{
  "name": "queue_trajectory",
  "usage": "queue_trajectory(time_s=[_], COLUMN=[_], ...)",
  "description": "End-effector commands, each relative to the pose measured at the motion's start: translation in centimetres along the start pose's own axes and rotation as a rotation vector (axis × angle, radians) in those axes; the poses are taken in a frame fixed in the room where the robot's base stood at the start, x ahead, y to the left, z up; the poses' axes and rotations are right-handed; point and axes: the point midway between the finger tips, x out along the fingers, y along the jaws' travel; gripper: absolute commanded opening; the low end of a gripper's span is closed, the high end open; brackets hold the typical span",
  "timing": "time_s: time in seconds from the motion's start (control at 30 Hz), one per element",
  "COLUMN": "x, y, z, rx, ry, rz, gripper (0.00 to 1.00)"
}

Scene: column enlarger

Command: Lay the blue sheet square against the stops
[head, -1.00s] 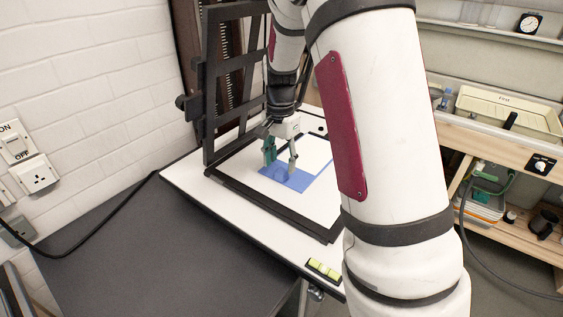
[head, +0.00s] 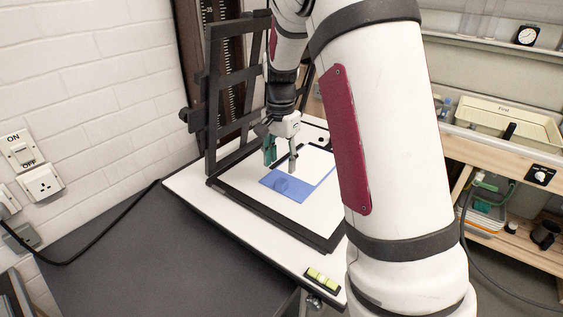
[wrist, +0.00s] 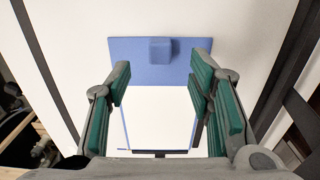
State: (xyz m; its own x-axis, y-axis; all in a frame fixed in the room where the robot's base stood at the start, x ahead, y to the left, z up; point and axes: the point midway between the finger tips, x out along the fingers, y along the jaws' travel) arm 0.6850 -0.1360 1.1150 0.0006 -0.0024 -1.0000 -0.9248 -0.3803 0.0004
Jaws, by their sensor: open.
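The blue sheet (head: 302,190) lies flat on the white board inside a black frame. A raised blue block (wrist: 160,50) sits on the sheet's middle in the wrist view. My gripper (head: 281,164) is open and empty above the sheet. In the wrist view its green-padded fingers (wrist: 161,78) are spread, with the block between and beyond their tips. Thin blue lines mark an outline on the board, extending from the sheet toward a dark bar (wrist: 165,152), which looks like a stop. A gap of white board shows between sheet and bar.
The black frame (head: 290,229) borders the board. A dark upright lattice and column (head: 222,60) stand behind my gripper. A yellow-green level (head: 322,278) lies at the front edge. A grey surface (head: 150,250) at left is clear.

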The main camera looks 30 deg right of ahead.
Motion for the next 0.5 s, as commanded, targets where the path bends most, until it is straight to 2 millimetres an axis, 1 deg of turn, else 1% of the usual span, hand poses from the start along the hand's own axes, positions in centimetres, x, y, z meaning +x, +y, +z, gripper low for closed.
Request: queue_trajectory(time_s=[0.2,0.5], x=[-0.80,-0.94], y=[0.00,0.00], z=[-0.01,0.00], rx=[0.000,0.000], ry=[0.001,0.001], rz=[-0.001,0.000], gripper=[0.48,0.48])
